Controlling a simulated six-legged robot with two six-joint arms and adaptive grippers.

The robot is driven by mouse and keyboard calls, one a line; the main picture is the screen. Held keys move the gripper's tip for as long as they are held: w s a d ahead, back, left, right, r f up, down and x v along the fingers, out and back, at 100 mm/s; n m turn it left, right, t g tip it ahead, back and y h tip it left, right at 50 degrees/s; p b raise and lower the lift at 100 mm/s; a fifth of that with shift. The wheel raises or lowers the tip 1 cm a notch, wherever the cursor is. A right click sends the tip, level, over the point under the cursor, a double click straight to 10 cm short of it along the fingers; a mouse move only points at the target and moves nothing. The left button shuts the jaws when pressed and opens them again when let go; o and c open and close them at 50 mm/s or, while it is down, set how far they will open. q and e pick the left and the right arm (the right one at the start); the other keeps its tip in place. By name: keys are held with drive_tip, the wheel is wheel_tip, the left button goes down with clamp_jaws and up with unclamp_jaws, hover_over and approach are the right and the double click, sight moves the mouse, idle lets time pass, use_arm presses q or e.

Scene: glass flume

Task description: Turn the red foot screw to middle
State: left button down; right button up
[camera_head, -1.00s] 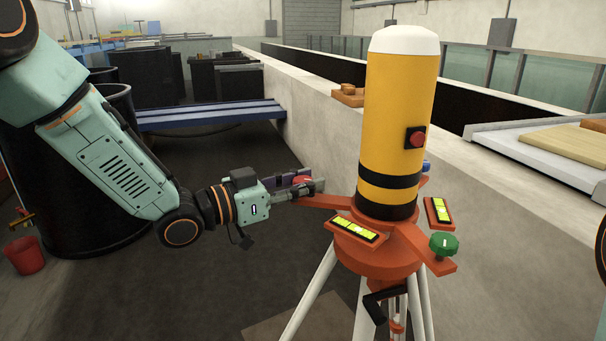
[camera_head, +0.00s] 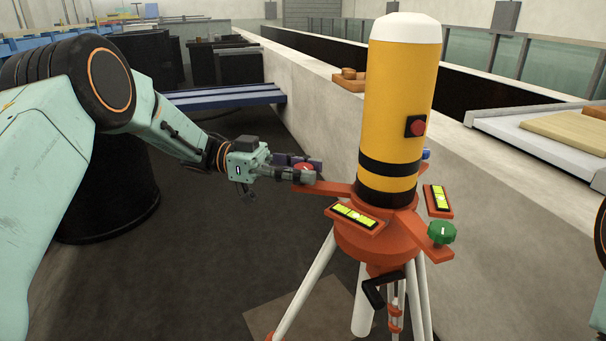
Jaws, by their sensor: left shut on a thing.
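The red foot screw (camera_head: 304,168) sits at the end of the left orange arm of the tripod head (camera_head: 372,241). My left gripper (camera_head: 305,171) comes in from the left and is shut on the red foot screw, with its fingers hiding most of it. A green foot screw (camera_head: 441,233) is on the front right arm, and a blue one (camera_head: 426,154) shows partly behind the yellow cylinder (camera_head: 398,105). Two bubble levels, one in front (camera_head: 355,216) and one at the right (camera_head: 438,201), show yellow-green vials. My right gripper is not in view.
The tripod's white legs (camera_head: 308,285) spread over the dark floor. A black crank handle (camera_head: 375,292) hangs under the head. A pale flume wall (camera_head: 330,130) runs behind, with a wooden piece (camera_head: 349,80) on it. A blue bench (camera_head: 225,96) stands at the back left.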

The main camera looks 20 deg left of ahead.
sight(303, 166)
use_arm(q)
drive_tip(key=shift+f+m+g+b, duration=0.1)
drive_tip(key=shift+m+g+b, duration=0.65)
drive_tip(key=shift+g, duration=0.65)
drive_tip(key=shift+m, duration=0.25)
drive_tip(key=c, duration=1)
unclamp_jaws()
drive_tip(key=shift+o, duration=0.2)
wheel_tip(303, 166, up, 10)
drive_tip(key=shift+r, duration=0.1)
